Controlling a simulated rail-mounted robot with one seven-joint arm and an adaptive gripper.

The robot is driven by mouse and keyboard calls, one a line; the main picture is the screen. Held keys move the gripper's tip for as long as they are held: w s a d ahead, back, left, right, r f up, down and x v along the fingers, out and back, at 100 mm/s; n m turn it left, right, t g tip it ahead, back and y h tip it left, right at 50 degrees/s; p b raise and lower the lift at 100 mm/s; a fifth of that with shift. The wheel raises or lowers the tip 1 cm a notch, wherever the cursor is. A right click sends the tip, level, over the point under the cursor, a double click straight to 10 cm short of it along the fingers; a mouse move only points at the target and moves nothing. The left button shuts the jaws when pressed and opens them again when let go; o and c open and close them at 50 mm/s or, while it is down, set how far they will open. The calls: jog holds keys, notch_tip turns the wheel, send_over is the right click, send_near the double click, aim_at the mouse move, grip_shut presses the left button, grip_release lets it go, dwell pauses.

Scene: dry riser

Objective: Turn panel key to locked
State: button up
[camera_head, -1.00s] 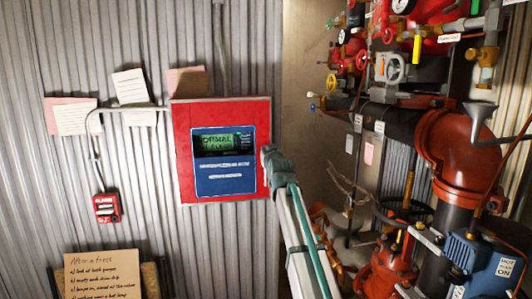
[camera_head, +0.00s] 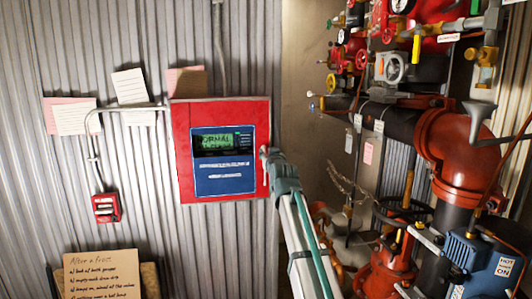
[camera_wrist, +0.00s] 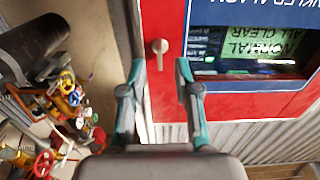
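The red panel (camera_head: 222,107) hangs on the corrugated wall, with a blue face (camera_head: 224,182) and a green lit screen (camera_head: 215,141). The wrist view shows its red front (camera_wrist: 225,106) upside down, with the screen reading "NORMAL ALL CLEAR". A small pale key (camera_wrist: 160,47) sits on the red front, its stem pointing down in that view. My gripper (camera_wrist: 158,72) is open, its two fingers apart on either side of the key in the picture. No contact shows.
Red pipes (camera_head: 457,150), valves and gauges crowd the right side. A red alarm box (camera_head: 106,208) and paper notes (camera_head: 75,118) are on the wall to the left. A cardboard sign (camera_head: 102,276) stands at lower left.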

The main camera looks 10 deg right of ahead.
jog(key=s, duration=0.8)
jog(key=shift+d, duration=0.2)
jog(key=s+f+g, duration=0.2)
jog(key=f+g, duration=0.1)
jog(key=f, duration=0.8)
jog(key=s+f+g, duration=0.2)
jog(key=f+g, duration=0.1)
jog(key=f, duration=0.8)
jog(key=s+f+g+p, duration=0.1)
jog(key=s+f+g, duration=0.5)
jog(key=f, duration=1)
jog(key=s+f+g+p, duration=0.1)
jog(key=s+f+g, duration=0.1)
jog(key=s+f, duration=1.1)
jog(key=s+f+g, duration=0.5)
jog(key=s+f, duration=1)
jog(key=f, duration=0.1)
jog(key=s+f+g+p, duration=0.1)
jog(key=s+f+g, duration=0.2)
jog(key=s, duration=1)
jog(key=s+f+g+p, duration=0.2)
jog(key=s+f, duration=0.4)
jog(key=s, duration=0.8)
jog(key=shift+s+a+f+m+g+h, duration=0.25)
jog(key=shift+m+g+h, duration=0.05)
jog(key=shift+g, duration=0.1)
